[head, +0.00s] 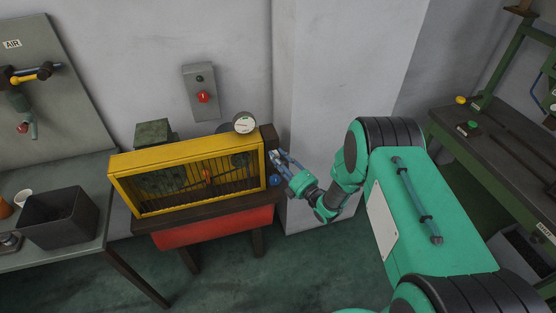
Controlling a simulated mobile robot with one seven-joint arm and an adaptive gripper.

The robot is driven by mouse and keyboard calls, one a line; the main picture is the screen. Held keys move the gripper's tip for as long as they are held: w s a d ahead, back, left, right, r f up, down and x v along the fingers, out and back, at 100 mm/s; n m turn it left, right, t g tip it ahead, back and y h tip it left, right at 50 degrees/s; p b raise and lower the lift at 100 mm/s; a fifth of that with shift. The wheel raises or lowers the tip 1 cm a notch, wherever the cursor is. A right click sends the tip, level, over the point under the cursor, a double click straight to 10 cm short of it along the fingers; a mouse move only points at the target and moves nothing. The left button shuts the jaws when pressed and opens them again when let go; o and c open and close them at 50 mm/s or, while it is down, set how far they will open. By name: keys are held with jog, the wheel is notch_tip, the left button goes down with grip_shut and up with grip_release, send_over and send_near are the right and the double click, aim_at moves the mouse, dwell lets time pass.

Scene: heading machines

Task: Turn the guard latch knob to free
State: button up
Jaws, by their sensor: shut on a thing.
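The yellow barred guard (190,158) stands closed over the machine on the dark-topped red stand. My gripper (277,157) is at the dark block on the guard's right end. Its fingers are shut on a small part there, which I take to be the guard latch knob. The fingers mostly hide the knob, so I cannot tell how far it is turned. A blue ball (275,180) sits just below the fingertips.
A round gauge (244,123) and a grey wall box with a red button (203,97) are above the guard. A grey pillar (335,90) stands close behind my arm. A bench with a black bin (62,217) is at left, a green-framed machine (500,140) at right.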

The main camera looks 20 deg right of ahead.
jog(key=shift+d+f+m+b, duration=0.2)
jog(key=shift+f+m+b, duration=0.15)
jog(key=shift+m, duration=0.15)
jog(key=o, duration=0.9)
jog(key=shift+o, duration=1)
jog(key=shift+d+f, duration=0.1)
jog(key=shift+r, duration=0.2)
jog(key=v, duration=1.1)
jog(key=shift+s+f, duration=0.2)
jog(key=shift+s, duration=0.25)
jog(key=shift+c, duration=0.2)
